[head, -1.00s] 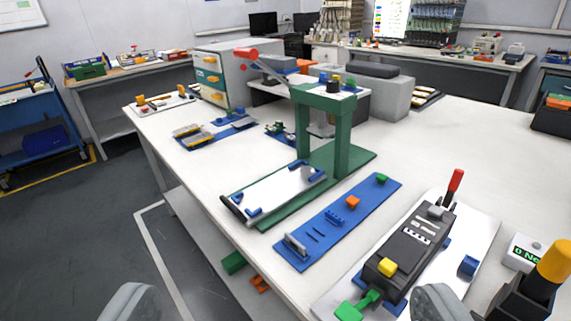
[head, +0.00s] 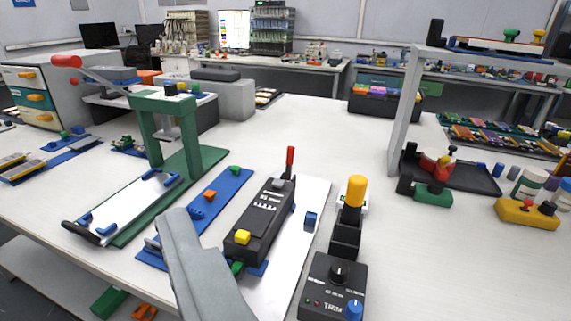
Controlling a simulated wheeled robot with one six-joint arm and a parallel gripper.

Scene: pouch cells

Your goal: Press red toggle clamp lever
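A slim upright red lever (head: 290,160) stands at the far end of a black device (head: 262,218) on a white plate. It stands nearly vertical, beyond the black body and right of centre in the picture. A grey finger of my gripper (head: 205,265) slants up from the bottom edge, left of and nearer than the device. It hides part of the blue strip and the plate's near left area. It is apart from the red lever. I cannot see a second finger clearly, so the opening does not show.
A green press (head: 163,127) with a red-ended handle (head: 66,61) stands to the left. A grey frame (head: 400,110) rises further right. White table lies clear behind the lever.

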